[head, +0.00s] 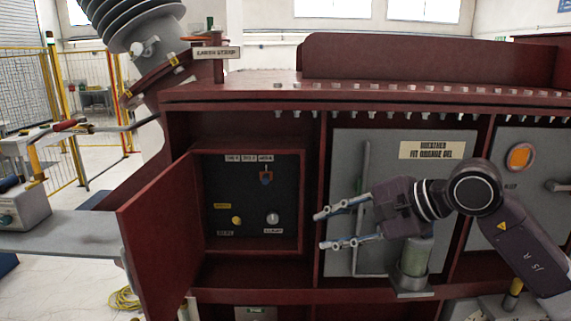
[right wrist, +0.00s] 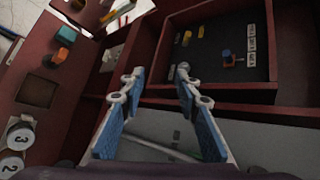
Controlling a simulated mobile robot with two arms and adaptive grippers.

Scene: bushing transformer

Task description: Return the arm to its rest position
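My right gripper (head: 322,229) is in front of the red transformer cabinet, before the grey breather panel (head: 345,160). Its two fingers are spread apart with nothing between them, and point left toward the open control box (head: 253,199). In the right wrist view the open fingers (right wrist: 157,80) show blue pads, with the control box beyond them. My right arm (head: 515,225) comes in from the lower right. My left gripper is not seen in either view.
The red box door (head: 158,245) stands open toward me at left. A glass breather cylinder (head: 415,262) is right below my right gripper. A grey shelf (head: 70,232) with a device (head: 22,208) is at far left. Yellow fencing (head: 85,80) stands behind.

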